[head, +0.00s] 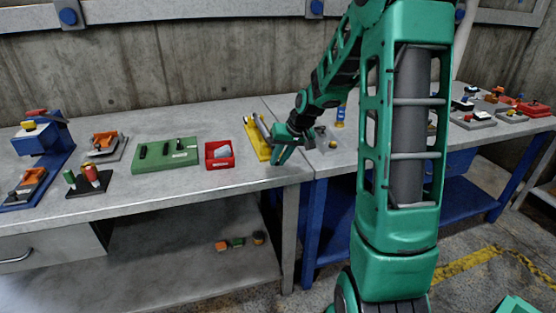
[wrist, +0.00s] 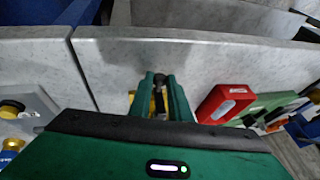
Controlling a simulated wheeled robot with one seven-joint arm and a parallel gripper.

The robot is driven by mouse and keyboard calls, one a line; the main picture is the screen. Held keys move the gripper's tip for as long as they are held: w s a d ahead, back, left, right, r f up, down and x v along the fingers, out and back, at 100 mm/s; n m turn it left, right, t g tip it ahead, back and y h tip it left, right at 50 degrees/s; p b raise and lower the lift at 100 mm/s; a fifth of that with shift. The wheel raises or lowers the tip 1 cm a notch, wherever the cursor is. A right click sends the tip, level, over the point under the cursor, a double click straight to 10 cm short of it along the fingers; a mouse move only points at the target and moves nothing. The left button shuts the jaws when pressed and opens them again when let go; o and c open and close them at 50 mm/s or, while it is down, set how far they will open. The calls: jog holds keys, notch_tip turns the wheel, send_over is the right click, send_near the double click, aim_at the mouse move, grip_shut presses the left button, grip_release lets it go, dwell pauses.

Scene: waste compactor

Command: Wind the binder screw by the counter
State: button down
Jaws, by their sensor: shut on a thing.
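A yellow fixture (head: 252,139) with a silver bar on it, apparently the binder, stands near the front edge of the grey counter (head: 230,188). My gripper (head: 277,160) is at its right front end, fingers pointing down. In the wrist view, my gripper (wrist: 161,88) has its two green fingers closed around a small dark part, apparently the screw's handle (wrist: 160,78). Yellow of the fixture (wrist: 133,98) shows beside the fingers. The rest of the screw is hidden behind the fingers, so I cannot tell how far it is wound.
A red bin (head: 219,160) stands just left of the yellow fixture, with a green board (head: 163,154) beyond it. A grey plate with a yellow knob (head: 325,142) lies to the right, across the counter seam. The counter's front edge is close to my gripper.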

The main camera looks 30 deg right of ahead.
jog(key=shift+y, duration=0.4)
jog(key=c, duration=1.7)
grip_release()
jog(key=shift+o, duration=0.2)
jog(key=shift+r, duration=0.1)
jog(key=v, duration=1)
jog(key=shift+s+r, duration=0.2)
jog(key=shift+s, duration=0.05)
